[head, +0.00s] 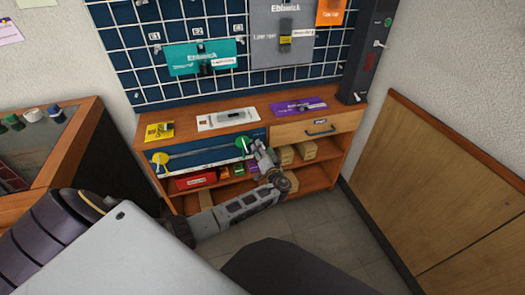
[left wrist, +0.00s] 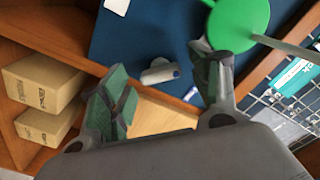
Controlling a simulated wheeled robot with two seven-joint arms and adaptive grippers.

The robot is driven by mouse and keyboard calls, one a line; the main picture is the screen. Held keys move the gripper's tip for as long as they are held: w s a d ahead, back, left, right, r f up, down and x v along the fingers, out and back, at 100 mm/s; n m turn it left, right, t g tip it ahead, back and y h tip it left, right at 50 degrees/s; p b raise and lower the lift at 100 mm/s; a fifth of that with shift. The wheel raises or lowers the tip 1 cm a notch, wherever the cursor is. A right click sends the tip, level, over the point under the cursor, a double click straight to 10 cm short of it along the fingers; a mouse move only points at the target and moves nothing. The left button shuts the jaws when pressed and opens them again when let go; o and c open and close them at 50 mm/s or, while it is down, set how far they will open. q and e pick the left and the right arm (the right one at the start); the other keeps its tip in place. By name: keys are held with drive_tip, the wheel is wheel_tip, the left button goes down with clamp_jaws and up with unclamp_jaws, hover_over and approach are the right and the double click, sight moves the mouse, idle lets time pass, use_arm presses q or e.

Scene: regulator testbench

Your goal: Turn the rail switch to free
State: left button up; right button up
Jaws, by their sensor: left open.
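A blue panel (head: 198,165) on the bench front carries a pale rail (head: 205,149) between a yellow disc (head: 160,158) and a green disc (head: 241,142). A small grey knob (left wrist: 158,73) with a dark tip sits on this panel near the green disc in the left wrist view; it looks like the rail switch. My left gripper (head: 257,147) is at the panel's right end. Its open fingers (left wrist: 160,85) stand either side of the knob in the picture, with no clear contact. The head view hides the knob behind the gripper. My right gripper is not in view.
A wooden drawer (head: 290,132) with a blue handle is right of the panel. Cardboard boxes (head: 306,150) and a red box (head: 195,180) are on shelves below. Yellow, white and purple plates lie on the bench top. A grid board (head: 140,60) stands behind.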

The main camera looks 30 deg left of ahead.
use_arm(q)
drive_tip(key=shift+c, duration=0.6)
drive_tip(key=c, duration=0.9)
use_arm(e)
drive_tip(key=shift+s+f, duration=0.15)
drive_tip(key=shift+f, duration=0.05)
